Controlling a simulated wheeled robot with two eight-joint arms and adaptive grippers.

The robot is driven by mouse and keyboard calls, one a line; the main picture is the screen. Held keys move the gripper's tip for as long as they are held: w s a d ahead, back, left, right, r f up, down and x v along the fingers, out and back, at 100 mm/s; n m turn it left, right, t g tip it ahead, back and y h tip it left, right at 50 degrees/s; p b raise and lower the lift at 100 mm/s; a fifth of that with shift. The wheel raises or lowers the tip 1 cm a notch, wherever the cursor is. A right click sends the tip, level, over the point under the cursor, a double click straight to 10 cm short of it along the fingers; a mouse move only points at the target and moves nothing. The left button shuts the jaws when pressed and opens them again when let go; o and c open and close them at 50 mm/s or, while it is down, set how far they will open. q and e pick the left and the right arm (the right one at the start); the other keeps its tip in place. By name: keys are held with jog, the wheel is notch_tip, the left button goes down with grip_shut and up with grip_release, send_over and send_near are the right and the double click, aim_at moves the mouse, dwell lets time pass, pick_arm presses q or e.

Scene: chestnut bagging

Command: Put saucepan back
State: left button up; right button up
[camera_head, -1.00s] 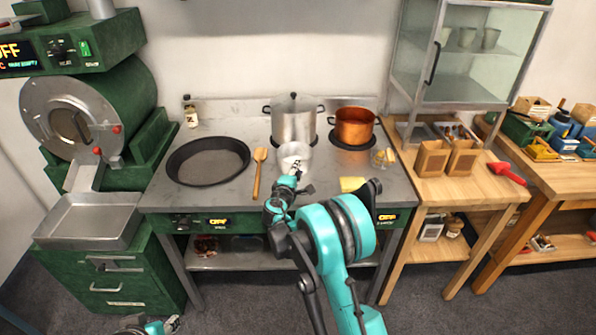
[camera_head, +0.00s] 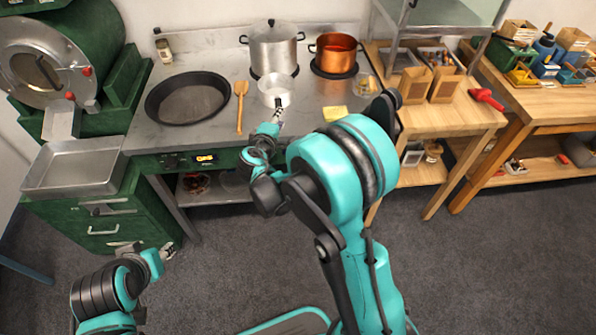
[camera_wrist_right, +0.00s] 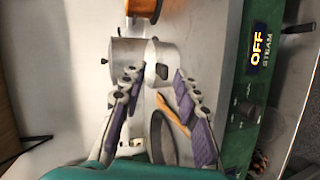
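The small silver saucepan (camera_head: 274,91) stands on the steel stove top, in front of the large lidded pot. It also shows in the wrist view (camera_wrist_right: 158,52), with a black part of its handle facing the camera. My right gripper (camera_head: 279,115) is just on the near side of the saucepan. In the wrist view its two purple-padded fingers (camera_wrist_right: 155,90) are spread wide, with nothing clasped between them. My left gripper (camera_head: 170,250) is low at the left, by the green cabinet; its fingers are too small to read.
The lidded pot (camera_head: 273,49) and the copper pot (camera_head: 334,55) stand on burners behind. A black pan (camera_head: 187,98) and a wooden spoon (camera_head: 240,105) lie to the left. A yellow sponge (camera_head: 336,113) lies to the right. A wooden table (camera_head: 450,112) adjoins the stove.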

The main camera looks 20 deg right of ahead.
jog(key=s+r+m+g+y, duration=0.2)
jog(key=s+m+y, duration=0.15)
jog(key=s, duration=0.65)
jog(key=s+r+m+g+y, duration=0.15)
jog(key=s+m, duration=0.25)
jog(key=s, duration=0.7)
jog(key=s+a+f+m+g+y, duration=0.1)
jog(key=s+a+f+m+y, duration=0.1)
jog(key=s, duration=0.7)
jog(key=shift+s+a+y, duration=0.3)
jog(key=shift+a+y, duration=0.4)
jog(key=shift+a, duration=0.3)
jog(key=shift+m, duration=0.25)
